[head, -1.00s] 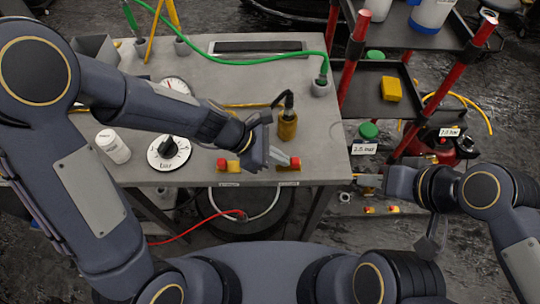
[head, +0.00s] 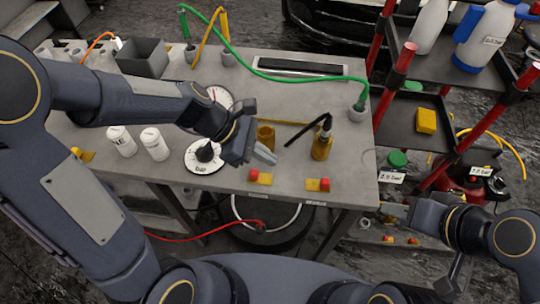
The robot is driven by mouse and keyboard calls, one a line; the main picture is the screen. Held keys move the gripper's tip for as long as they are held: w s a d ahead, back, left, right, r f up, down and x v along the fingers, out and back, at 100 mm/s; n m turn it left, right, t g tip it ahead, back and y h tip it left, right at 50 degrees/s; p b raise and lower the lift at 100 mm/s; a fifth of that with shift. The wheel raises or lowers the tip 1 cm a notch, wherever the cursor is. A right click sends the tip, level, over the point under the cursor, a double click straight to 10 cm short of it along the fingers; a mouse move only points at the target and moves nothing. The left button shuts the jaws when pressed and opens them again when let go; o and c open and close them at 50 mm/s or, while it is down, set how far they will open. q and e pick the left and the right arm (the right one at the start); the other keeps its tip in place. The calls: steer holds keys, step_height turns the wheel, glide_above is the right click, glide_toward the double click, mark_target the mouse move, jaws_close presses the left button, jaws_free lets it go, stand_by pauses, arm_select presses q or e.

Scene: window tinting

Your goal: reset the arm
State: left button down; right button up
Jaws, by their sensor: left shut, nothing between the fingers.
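My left arm reaches across from the left over the grey workbench (head: 235,205). My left gripper (head: 265,155) is shut and empty, above the bench's front part, between the round dial marked "bar" (head: 203,166) and an open brass-coloured cup (head: 266,133). The gripper partly covers the bench behind it. My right gripper (head: 386,208) is beside the bench's front right corner, pointing left. Its fingers are small and dark here, so I cannot tell whether they are open or shut.
Two red-and-yellow pieces (head: 260,176) (head: 318,184) lie near the front edge. A brass bottle with a black spout (head: 322,145) stands right of the cup. White bottles (head: 154,144) stand left of the dial. A red-posted shelf cart (head: 405,140) stands at right.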

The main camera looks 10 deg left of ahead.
stand_by(0.3)
arm_select(q)
steer(key=s+a+r+m+t+y, duration=0.2)
steer(key=s+a+r+m, duration=0.1)
steer(key=s+a+m, duration=0.3)
steer(key=s+a+r+m+t+y, duration=0.3)
steer(key=s+a+m, duration=0.4)
steer(key=m, duration=0.3)
steer(key=shift+a+r+t, duration=0.2)
steer(key=shift+a+t, duration=0.1)
steer(key=shift+a, duration=0.35)
